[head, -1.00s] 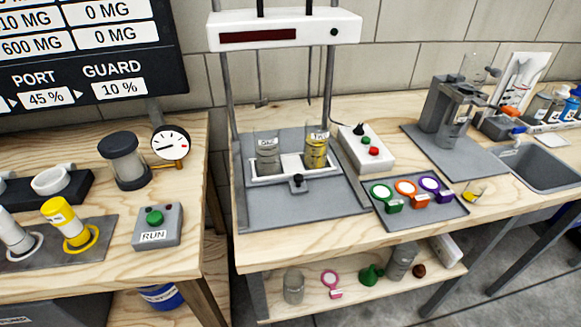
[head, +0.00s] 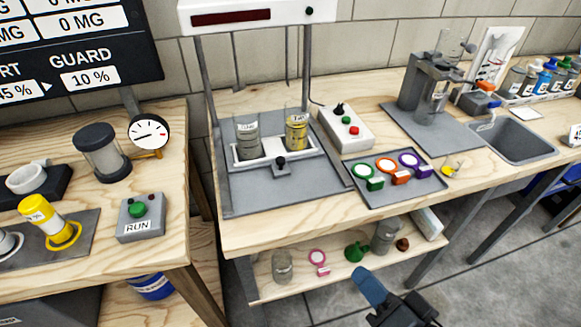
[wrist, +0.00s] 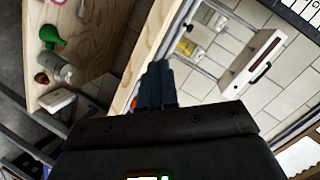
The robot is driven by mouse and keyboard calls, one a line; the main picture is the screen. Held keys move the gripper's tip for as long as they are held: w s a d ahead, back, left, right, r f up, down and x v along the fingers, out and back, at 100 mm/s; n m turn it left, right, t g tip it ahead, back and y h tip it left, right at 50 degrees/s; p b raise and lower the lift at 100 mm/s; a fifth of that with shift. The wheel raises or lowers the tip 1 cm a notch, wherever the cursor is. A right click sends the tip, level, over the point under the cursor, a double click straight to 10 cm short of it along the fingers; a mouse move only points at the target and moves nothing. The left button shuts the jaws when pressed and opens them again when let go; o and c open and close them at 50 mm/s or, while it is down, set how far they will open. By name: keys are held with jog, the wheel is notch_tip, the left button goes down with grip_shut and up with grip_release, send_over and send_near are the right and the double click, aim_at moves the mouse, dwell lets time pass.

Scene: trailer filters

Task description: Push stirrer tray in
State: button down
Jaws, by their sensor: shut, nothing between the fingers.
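The stirrer tray (head: 254,163) is a white tray with a dark knob (head: 280,161) on a bracket at its front. It sits on the grey base plate (head: 245,195) under the stirrer frame. Two labelled beakers stand in it, one grey (head: 247,140) and one yellow (head: 296,132). My gripper (head: 368,285) is at the bottom of the head view, in front of the lower shelf, below and right of the tray and well apart from it. Its blue fingers also show in the wrist view (wrist: 157,82), closed together with nothing between them.
A control box (head: 345,129) with buttons and a grey mat (head: 345,186) with coloured-ring tools lie right of the stirrer. The stirrer's white head (head: 250,12) hangs above the tray. The bench's front edge and the lower shelf (head: 300,285) lie near my gripper.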

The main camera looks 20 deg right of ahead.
jog(key=w+d+r+m+y, duration=0.1)
jog(key=w+r+m, duration=0.15)
jog(key=w, duration=0.45)
jog(key=w+r+m+y, duration=0.1)
jog(key=w+m, duration=0.2)
jog(key=w, duration=0.5)
jog(key=p, duration=0.1)
send_near(281, 152)
jog(key=a, duration=0.2)
jog(key=shift+w+a+f, duration=0.3)
jog(key=shift+w+a, duration=0.05)
jog(key=w, duration=0.2)
jog(key=w+d, duration=0.1)
jog(key=w, duration=0.5)
jog(key=shift+w+d, duration=0.15)
jog(key=shift+w, duration=0.1)
jog(key=shift+w+r, duration=0.1)
jog(key=shift+w, duration=0.05)
jog(key=shift+d, duration=0.1)
